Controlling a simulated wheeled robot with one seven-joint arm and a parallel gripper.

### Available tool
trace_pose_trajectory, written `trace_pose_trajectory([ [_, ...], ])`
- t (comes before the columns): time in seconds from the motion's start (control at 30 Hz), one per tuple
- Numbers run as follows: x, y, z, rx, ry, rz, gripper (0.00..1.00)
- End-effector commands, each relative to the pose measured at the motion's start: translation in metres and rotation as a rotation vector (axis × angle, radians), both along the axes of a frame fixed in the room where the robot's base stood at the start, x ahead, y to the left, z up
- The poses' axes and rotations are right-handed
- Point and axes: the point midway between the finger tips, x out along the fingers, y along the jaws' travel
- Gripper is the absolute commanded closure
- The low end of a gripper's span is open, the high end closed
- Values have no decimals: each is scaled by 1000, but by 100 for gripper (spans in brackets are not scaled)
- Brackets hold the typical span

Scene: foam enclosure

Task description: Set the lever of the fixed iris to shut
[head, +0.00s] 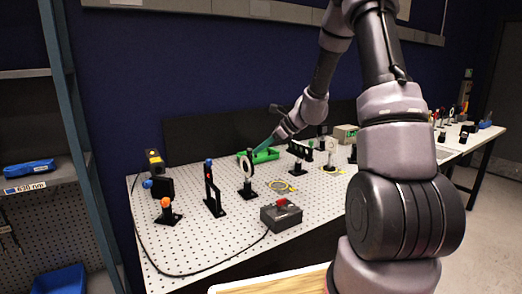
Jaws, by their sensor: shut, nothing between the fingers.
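A pale ring on a black post and base (246,169) stands upright on the perforated board, left of the middle; it looks like an iris, but I cannot be sure it is the fixed one. Its lever is too small to make out. A second pale ring mount (330,154) stands further right, partly crowded by other parts. My gripper (256,147) is shut and empty, with its teal fingers pointing down and left. In the picture its tip is just above and right of the nearer ring; I cannot tell whether they touch.
A black frame mount (212,192) and an orange-topped post (167,210) stand to the left. A dark box with a red button (283,214) and a flat yellow ring (282,186) lie in front.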

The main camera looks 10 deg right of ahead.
Motion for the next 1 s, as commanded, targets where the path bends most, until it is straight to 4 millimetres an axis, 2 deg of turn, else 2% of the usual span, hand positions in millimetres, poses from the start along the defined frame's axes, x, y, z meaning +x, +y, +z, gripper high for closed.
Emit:
trace_pose_trajectory([
  [0.57, 11, 4, 6, -40, 114, 4, 100],
  [1.0, 44, 15, 13, -154, 461, 4, 100],
])
